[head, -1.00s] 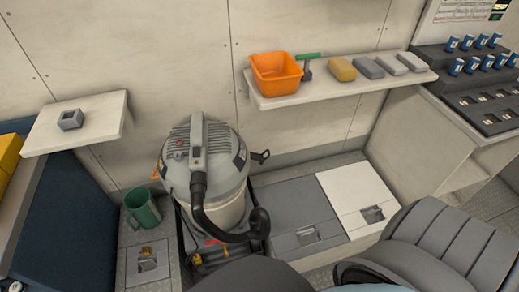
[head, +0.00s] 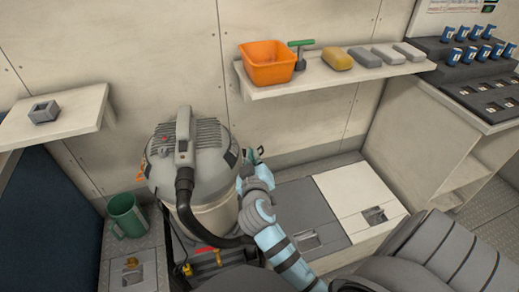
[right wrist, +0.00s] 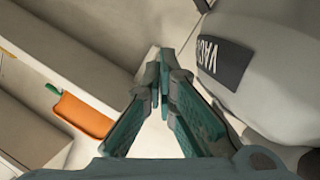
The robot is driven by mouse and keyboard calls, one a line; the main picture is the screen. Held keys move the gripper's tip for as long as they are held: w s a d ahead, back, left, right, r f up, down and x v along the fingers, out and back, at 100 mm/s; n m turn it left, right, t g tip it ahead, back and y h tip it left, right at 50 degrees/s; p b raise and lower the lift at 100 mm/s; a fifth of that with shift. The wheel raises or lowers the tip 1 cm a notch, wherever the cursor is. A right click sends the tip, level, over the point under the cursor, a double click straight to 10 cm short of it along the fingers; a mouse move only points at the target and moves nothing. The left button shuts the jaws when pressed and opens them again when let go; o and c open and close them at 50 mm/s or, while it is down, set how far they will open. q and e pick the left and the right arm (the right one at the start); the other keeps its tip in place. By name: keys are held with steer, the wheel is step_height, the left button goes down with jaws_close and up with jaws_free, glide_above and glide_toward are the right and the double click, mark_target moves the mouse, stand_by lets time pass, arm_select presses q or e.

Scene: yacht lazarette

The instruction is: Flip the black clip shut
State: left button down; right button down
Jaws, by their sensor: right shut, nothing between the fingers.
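The grey canister vacuum (head: 205,150) stands against the wall, and its drum fills the upper right of the right wrist view (right wrist: 275,70). The black clip is on the drum's right side in the head view. My right gripper (head: 257,157) is right at that side and covers most of it, so I cannot tell the clip's present position or whether they touch. In the right wrist view my right gripper (right wrist: 162,88) is shut and empty, its tips beside the drum's dark label (right wrist: 222,62). The clip is not clear there. My left gripper is out of view.
A shelf (head: 330,78) above holds an orange bin (head: 268,65), a green-handled tool and several blocks. A green mug (head: 125,215) stands left of the vacuum. Grey and white floor hatches lie to the right. A grey seat (head: 440,250) fills the lower right.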

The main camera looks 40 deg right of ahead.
steer(key=w+d+f+b, duration=0.4)
steer(key=w+d+f, duration=0.1)
steer(key=w+d, duration=0.2)
steer(key=shift+d+f, duration=0.15)
steer(key=shift+f, duration=0.2)
stand_by(0.4)
